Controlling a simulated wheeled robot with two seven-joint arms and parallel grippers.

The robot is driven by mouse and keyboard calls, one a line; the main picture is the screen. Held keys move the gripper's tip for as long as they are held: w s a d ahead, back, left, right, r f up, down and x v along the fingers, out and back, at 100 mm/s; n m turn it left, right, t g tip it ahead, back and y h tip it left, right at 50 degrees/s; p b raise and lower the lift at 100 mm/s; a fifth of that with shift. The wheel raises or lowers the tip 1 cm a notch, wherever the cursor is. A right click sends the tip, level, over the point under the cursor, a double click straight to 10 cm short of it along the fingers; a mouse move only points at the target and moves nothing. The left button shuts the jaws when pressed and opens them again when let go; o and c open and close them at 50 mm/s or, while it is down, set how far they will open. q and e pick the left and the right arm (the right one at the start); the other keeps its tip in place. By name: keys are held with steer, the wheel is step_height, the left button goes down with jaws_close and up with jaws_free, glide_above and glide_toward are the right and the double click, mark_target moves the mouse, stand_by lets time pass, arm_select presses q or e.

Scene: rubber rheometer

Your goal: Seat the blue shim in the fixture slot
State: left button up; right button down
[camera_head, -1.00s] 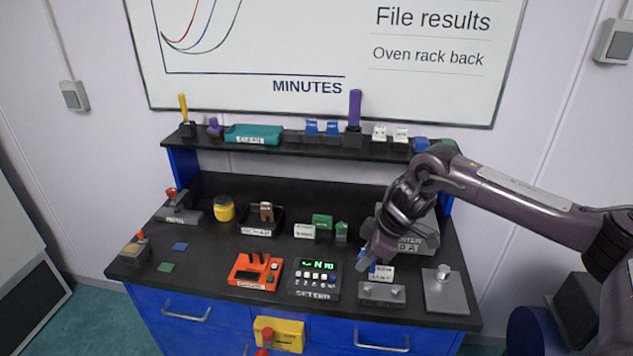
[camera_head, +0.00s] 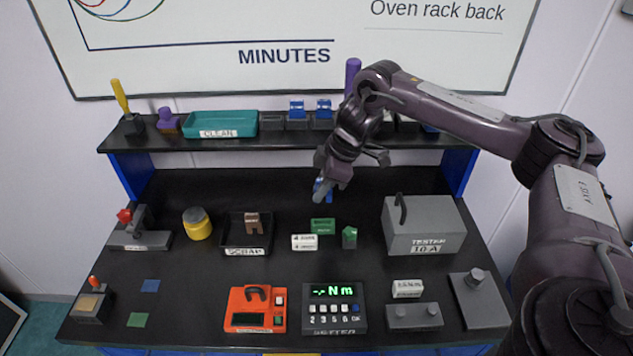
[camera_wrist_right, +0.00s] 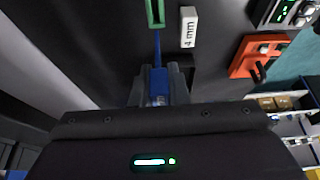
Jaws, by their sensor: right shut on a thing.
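My right gripper (camera_head: 322,191) is shut on the blue shim (camera_head: 326,186), raised above the back half of the bench. In the right wrist view the blue shim (camera_wrist_right: 158,82) sits between the fingers (camera_wrist_right: 160,84), with a thin blue part reaching forward. A green block (camera_head: 322,226) lies on the bench below and in front of the gripper. It also shows in the wrist view (camera_wrist_right: 155,14), just beyond the shim's tip; I cannot tell if they touch. I cannot tell which thing holds the fixture slot. My left gripper is not in view.
A white label block (camera_head: 304,242) and a small green piece (camera_head: 349,237) stand beside the green block. The scrap tray (camera_head: 247,249) is to the left, the grey tester box (camera_head: 425,226) to the right. The orange device (camera_head: 257,310) and the setter (camera_head: 334,309) stand in front.

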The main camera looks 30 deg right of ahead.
steer(key=shift+s+r, duration=0.1)
steer(key=shift+s, duration=0.1)
steer(key=shift+w+d+p, duration=0.1)
steer(key=shift+w+p, duration=0.1)
steer(key=shift+p, duration=0.15)
steer(key=shift+w+f+b, duration=0.2)
steer(key=shift+f+b, duration=1.35)
steer(key=shift+f, duration=1.45)
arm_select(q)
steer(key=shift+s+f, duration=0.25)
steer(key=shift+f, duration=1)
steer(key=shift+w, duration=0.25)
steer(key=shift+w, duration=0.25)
